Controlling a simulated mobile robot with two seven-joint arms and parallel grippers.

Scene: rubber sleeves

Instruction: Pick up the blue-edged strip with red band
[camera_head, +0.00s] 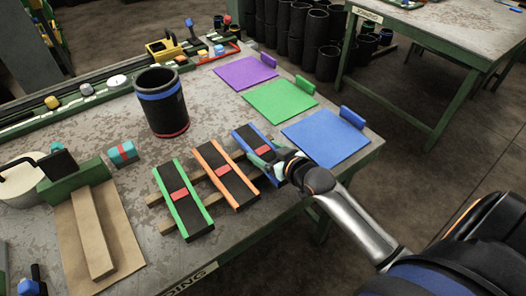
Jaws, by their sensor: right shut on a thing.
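The blue-edged strip (247,137) is black with a red band, and it lies at the right end of a row of strips on wooden slats. My right gripper (267,156) is at this strip's middle, by the red band, and is shut on it. The gripper covers part of the strip, and its near end shows below the gripper. The strip appears still down at the slats; I cannot tell whether it is lifted. An orange-edged strip (232,185) and a green-edged strip (191,214) lie to its left, each with a red band. My left gripper is not in view.
Purple (245,72), green (279,102) and blue (327,140) mats lie along the table's right side, each with a matching block. A black sleeve (161,104) with a blue band stands behind the strips. A wooden board (92,232) lies at left.

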